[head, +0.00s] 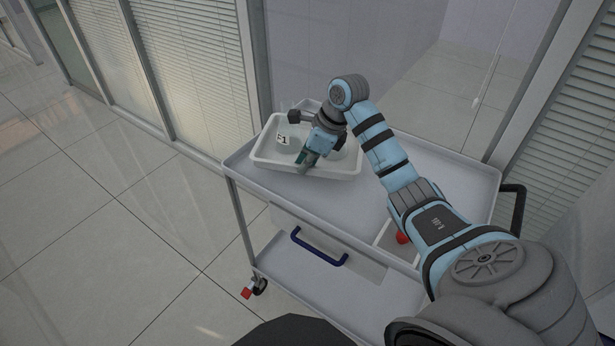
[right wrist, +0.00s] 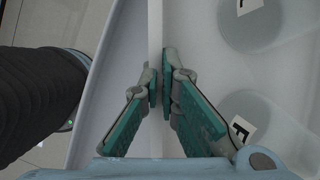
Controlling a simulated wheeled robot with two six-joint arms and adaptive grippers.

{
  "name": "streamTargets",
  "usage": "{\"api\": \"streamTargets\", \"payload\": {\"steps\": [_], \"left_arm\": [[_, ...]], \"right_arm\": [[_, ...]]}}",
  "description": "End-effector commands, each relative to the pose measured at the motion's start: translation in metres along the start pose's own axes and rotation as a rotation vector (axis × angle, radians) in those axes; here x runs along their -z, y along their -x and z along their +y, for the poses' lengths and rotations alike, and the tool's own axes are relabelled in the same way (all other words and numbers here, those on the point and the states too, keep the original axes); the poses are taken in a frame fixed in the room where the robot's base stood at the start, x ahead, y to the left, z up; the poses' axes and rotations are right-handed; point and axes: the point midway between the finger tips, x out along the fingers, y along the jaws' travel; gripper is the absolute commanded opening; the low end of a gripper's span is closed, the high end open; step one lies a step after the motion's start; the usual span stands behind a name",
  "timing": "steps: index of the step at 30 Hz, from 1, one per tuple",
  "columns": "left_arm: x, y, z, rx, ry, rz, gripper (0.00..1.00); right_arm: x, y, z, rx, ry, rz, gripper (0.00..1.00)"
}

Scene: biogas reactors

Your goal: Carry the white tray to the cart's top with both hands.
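The white tray (head: 267,160) is at the left end of the grey cart's top (head: 300,192). It looks level, and I cannot tell if its whole base touches the top. My right gripper (head: 304,160) reaches down to the tray's near side. In the right wrist view its fingertips (right wrist: 159,82) stand close together on both sides of the tray's wall (right wrist: 155,30), pinching it. Pale cylindrical vessels with labels stand in the tray, one (head: 289,137) left of the gripper; they also show in the right wrist view (right wrist: 262,112). My left gripper is not in view.
A dark blue handle (head: 318,249) and a lower shelf (head: 330,290) are below. Glass partitions and blinds (head: 190,70) stand close behind; open floor lies left.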

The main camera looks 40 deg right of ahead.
Motion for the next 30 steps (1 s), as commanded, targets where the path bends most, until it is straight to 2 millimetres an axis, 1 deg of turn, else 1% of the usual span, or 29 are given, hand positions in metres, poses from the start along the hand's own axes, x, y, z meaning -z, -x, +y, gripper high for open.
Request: {"api": "streamTargets", "payload": {"steps": [4, 7, 9, 18, 23, 30], "left_arm": [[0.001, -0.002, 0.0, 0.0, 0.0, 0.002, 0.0], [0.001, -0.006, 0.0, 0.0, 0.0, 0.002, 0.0], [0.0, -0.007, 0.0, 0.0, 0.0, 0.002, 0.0], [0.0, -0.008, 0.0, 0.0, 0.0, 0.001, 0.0], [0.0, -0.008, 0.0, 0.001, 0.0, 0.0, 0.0], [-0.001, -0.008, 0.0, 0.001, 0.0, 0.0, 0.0]], "right_arm": [[0.007, -0.017, 0.001, 0.0, -0.001, 0.001, 0.0], [0.015, -0.036, 0.001, 0.0, 0.0, 0.0, 0.0], [0.018, -0.044, 0.002, 0.0, -0.001, 0.0, 0.0], [0.019, -0.046, 0.001, 0.002, 0.0, -0.001, 0.0], [0.019, -0.046, 0.001, 0.001, -0.001, 0.0, 0.25], [0.019, -0.046, 0.001, 0.001, -0.001, 0.0, 0.25]]}}
